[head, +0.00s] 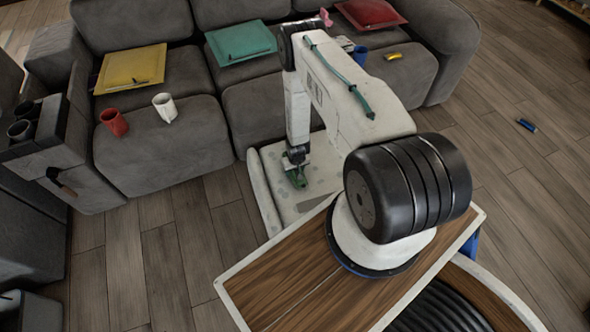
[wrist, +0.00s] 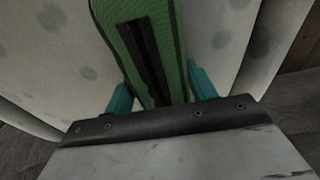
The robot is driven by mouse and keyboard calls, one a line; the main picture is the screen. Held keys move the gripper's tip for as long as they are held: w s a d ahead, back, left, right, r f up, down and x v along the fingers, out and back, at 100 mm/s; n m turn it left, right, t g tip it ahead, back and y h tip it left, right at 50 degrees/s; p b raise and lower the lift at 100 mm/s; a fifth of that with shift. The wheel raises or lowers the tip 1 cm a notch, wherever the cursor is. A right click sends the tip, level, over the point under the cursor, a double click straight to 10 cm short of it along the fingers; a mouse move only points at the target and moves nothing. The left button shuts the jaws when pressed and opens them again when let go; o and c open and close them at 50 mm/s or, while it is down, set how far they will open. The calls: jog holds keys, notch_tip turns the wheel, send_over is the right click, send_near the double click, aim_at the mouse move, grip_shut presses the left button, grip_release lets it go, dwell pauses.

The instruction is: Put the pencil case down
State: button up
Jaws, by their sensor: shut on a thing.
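The green pencil case (wrist: 117,20) with a dark zip strip is between the two teal fingers of my gripper (wrist: 158,88) in the wrist view. My gripper is shut on it. In the head view the pencil case (head: 297,178) shows small and green below my gripper (head: 295,158), over a pale spotted surface (head: 318,185). My own arm covers part of that surface. I cannot tell whether the case touches the surface.
A blue item (head: 526,125) lies on the wooden floor at right.

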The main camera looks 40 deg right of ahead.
jog(key=shift+f, duration=0.1)
jog(key=o, duration=1.1)
